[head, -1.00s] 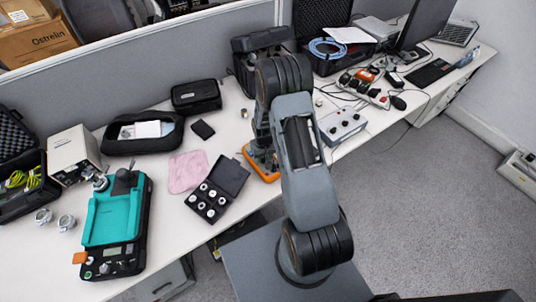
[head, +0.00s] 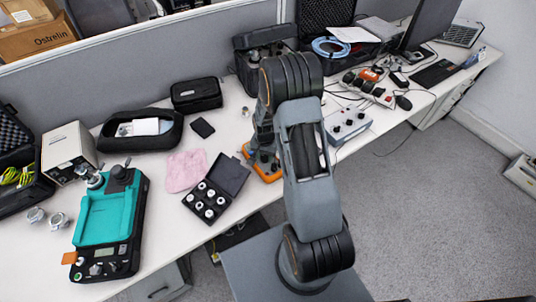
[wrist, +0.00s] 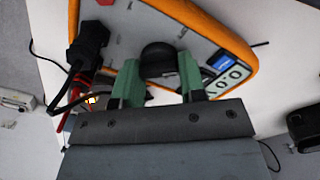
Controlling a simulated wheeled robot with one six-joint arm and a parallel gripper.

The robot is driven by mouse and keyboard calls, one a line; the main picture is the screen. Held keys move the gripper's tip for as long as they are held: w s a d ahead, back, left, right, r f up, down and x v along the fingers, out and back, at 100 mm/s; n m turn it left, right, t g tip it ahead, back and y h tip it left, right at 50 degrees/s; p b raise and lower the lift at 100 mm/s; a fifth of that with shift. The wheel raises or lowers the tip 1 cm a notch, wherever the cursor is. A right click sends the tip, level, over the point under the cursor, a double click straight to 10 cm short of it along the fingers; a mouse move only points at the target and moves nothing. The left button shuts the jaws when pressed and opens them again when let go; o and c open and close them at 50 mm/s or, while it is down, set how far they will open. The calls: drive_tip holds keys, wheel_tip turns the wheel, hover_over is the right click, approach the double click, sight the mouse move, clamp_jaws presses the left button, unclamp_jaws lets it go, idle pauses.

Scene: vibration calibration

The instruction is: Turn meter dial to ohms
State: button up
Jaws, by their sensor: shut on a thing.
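The meter with an orange edge (wrist: 205,20) and a grey face fills the top of the wrist view. Its black round dial (wrist: 158,55) sits between the two green fingers of my gripper (wrist: 160,74), which is shut on it. The dial's pointer and markings cannot be read. A small display (wrist: 237,74) shows at the meter's right end, and a black plug (wrist: 88,42) with leads sits at its left. In the head view the meter's orange edge (head: 266,174) shows on the table, partly hidden behind my arm.
On the white table (head: 150,185) stand a teal-topped device (head: 108,215), an open black box of weights (head: 216,192), a pink cloth (head: 184,171) and a black case (head: 245,55). A grey control box (head: 347,124) and power strip (head: 369,88) lie right of my arm.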

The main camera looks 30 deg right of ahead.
idle(0.3)
drive_tip(key=shift+w, duration=0.1)
drive_tip(key=o, duration=0.9)
wheel_tip(320, 180, up, 14)
drive_tip(key=shift+f+b, duration=0.1)
drive_tip(key=shift+b, duration=0.35)
